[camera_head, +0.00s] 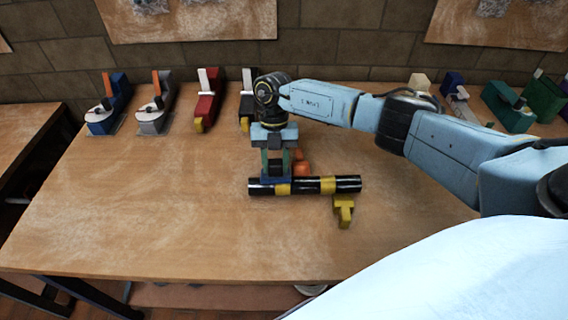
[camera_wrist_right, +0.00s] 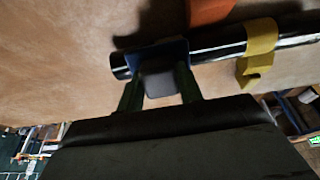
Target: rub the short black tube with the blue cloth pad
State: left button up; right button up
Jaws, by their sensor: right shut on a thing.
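The short black tube (camera_head: 312,184) with yellow bands lies across the wooden table in the head view. It also shows in the right wrist view (camera_wrist_right: 213,45), with one yellow band in sight. My right gripper (camera_head: 278,172) is above the tube's left part and shut on the blue cloth pad (camera_head: 270,180). In the right wrist view the pad (camera_wrist_right: 174,47) sits between the fingers and against the tube, near its left end. The fingers partly hide the pad. My left gripper is in neither view.
An orange object (camera_head: 301,168) stands just behind the tube. A yellow block-shaped piece (camera_head: 344,211) is in front of it, near the right end. Several coloured tool-like items line the table's back edge, such as a blue one (camera_head: 109,104).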

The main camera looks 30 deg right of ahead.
jog(key=shift+w+a+f+b, duration=0.1)
jog(key=shift+w+a+b, duration=0.3)
jog(key=shift+a, duration=0.3)
jog(key=shift+w+a+b, duration=0.35)
jog(key=shift+a, duration=0.35)
jog(key=shift+w+a+f+b, duration=0.1)
jog(key=shift+w+a+b, duration=0.3)
jog(key=shift+a, duration=0.3)
jog(key=shift+r, duration=0.15)
jog(key=shift+s+d+r+p, duration=0.1)
jog(key=shift+s+d+p, duration=0.3)
jog(key=shift+d+p, duration=0.35)
jog(key=shift+s+d+p, duration=0.4)
jog(key=shift+d+p, duration=0.3)
jog(key=shift+p, duration=0.05)
jog(key=shift+s+d+p, duration=0.45)
jog(key=shift+d+p, duration=0.05)
jog(key=shift+d, duration=0.3)
jog(key=shift+s+d+p, duration=0.45)
jog(key=shift+d+p, duration=0.05)
jog(key=shift+d, duration=0.25)
jog(key=shift+s+d+f, duration=0.2)
jog(key=shift+s+d, duration=0.15)
jog(key=shift+d, duration=0.15)
jog(key=shift+p+v, duration=1.65)
jog(key=shift+v, duration=1.4)
